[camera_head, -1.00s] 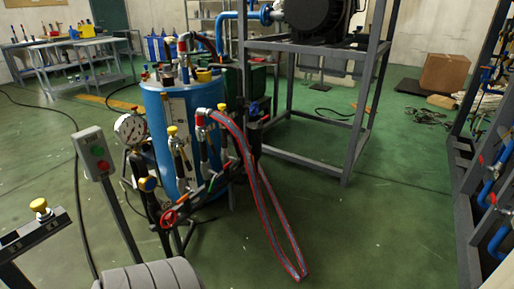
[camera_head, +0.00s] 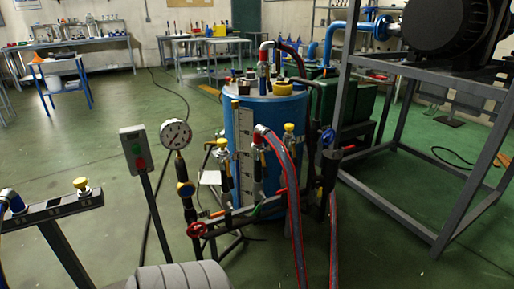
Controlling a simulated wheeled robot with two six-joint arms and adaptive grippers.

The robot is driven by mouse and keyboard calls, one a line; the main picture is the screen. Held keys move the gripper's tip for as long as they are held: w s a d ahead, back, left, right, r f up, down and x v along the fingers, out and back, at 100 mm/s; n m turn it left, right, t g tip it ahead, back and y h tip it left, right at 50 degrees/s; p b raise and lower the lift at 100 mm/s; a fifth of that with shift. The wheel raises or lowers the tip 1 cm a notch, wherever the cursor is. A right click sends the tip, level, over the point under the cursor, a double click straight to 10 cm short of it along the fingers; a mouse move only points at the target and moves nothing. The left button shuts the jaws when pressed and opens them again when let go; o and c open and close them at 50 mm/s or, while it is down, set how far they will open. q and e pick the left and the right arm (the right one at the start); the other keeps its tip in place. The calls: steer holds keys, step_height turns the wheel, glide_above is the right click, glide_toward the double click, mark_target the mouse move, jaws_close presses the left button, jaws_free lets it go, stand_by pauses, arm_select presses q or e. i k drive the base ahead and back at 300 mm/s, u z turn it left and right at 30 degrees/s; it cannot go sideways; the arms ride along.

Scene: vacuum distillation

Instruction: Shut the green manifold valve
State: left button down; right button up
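The manifold (camera_head: 240,214) is a dark pipe assembly on a stand in front of the blue tank (camera_head: 270,122). Neither of my grippers is in view.
A pressure gauge (camera_head: 175,134) rises on the manifold's left. A button box (camera_head: 135,150) stands on a post further left. Red-grey hoses (camera_head: 293,215) hang in front of the manifold's right part. A grey steel frame (camera_head: 400,205) stands at right. Green floor is open at left.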

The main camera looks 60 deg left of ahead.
mark_target(259, 207)
steer(key=u, duration=0.4)
steer(key=i, duration=1.5)
steer(key=u, duration=0.95)
steer(key=i, duration=0.95)
steer(key=u, duration=1.65)
steer(key=i, duration=0.75)
steer(key=u, duration=0.85)
